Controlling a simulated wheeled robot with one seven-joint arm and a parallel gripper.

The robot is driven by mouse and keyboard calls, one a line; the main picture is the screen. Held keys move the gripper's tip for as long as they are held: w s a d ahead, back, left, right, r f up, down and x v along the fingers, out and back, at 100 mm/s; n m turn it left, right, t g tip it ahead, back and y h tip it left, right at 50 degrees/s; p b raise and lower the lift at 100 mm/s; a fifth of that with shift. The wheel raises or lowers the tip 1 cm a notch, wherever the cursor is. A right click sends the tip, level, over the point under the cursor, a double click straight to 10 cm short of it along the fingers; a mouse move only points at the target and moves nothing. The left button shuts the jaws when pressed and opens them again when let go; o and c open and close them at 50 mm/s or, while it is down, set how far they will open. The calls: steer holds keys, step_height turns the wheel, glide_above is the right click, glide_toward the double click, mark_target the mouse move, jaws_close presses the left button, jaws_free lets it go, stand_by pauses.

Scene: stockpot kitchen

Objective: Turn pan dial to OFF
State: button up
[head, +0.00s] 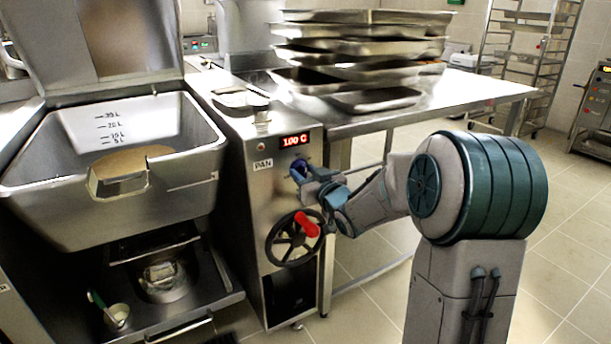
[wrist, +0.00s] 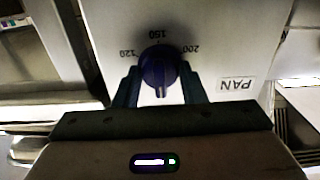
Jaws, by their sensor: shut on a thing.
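The pan dial (wrist: 158,70) is a dark blue round knob on the steel front panel, with a light pointer mark on it. The numbers 120, 150 and 200 show around it in the wrist view. My gripper (wrist: 160,90) has a finger on each side of the dial and is shut on it. In the head view my gripper (head: 312,182) reaches the panel from the right, and the dial (head: 298,170) is partly hidden by it. The red display (head: 295,139) above reads 100 C. The PAN label (head: 263,164) is left of the dial.
A black handwheel (head: 284,250) with a red handle (head: 307,224) sits just below my gripper. The open tilting pan (head: 60,205) is to the left. A steel table (head: 480,92) with stacked trays (head: 365,50) stands behind my arm.

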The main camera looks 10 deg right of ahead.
steer(key=shift+f, duration=0.1)
steer(key=o, duration=1)
steer(key=shift+s, duration=0.15)
steer(key=p+v, duration=0.3)
steer(key=v, duration=1)
steer(key=shift+s, duration=0.25)
steer(key=shift+r, duration=0.2)
